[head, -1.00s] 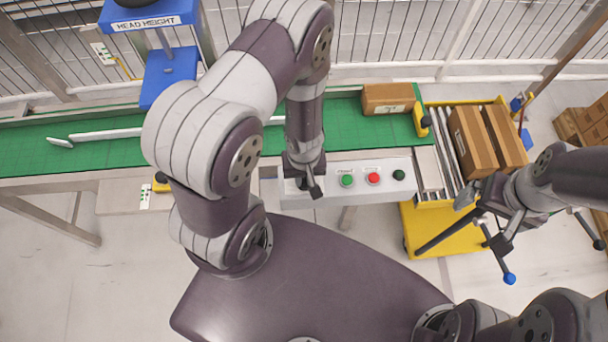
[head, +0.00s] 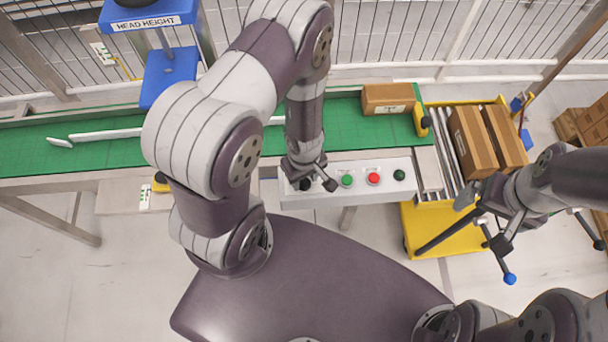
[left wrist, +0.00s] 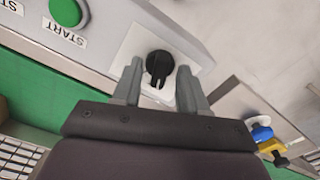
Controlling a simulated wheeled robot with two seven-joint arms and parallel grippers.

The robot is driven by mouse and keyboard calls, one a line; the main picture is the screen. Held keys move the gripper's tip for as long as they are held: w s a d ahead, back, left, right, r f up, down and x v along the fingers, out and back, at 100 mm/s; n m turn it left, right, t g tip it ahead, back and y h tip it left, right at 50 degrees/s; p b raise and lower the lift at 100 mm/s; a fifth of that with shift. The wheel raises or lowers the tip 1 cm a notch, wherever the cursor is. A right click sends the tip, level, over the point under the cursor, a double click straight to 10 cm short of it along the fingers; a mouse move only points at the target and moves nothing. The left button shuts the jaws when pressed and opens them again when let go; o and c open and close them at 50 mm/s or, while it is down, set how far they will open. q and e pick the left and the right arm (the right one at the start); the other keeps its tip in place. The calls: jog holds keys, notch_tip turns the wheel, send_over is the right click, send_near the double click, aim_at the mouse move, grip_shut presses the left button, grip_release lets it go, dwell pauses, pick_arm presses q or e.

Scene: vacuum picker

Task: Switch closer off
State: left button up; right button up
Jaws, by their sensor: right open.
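A black rotary switch knob (left wrist: 160,65) sits on a white plate at one end of the grey control panel (head: 300,200). My left gripper (left wrist: 158,72) is open, with one finger on each side of the knob. I cannot tell whether the fingers touch it. In the head view my left gripper (head: 312,178) is over the panel's left end and mostly hides the knob. A green START button (head: 347,180), a red button (head: 373,179) and a dark button (head: 399,175) stand to its right. My right gripper (head: 482,200) is open, beside the roller trolley.
A green conveyor (head: 105,152) runs behind the panel, with a cardboard box (head: 388,99) on its right end. The yellow trolley (head: 440,235) holds two boxes (head: 473,140). A blue stand (head: 168,75) rises at the back left, before a wire fence.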

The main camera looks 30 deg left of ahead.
pick_arm(q)
notch_tip(320, 180, up, 13)
jog(key=p, duration=0.7)
jog(key=shift+f, duration=0.15)
notch_tip(320, 180, up, 7)
jog(key=m+g+h, duration=0.1)
jog(key=m, duration=0.6)
send_over(305, 186)
jog(key=d, duration=0.1)
notch_tip(305, 186, up, 9)
jog(key=w+a+m+t+y, duration=0.1)
jog(key=a+m+t, duration=0.1)
jog(key=m, duration=0.2)
jog(key=shift+a+f, duration=0.15)
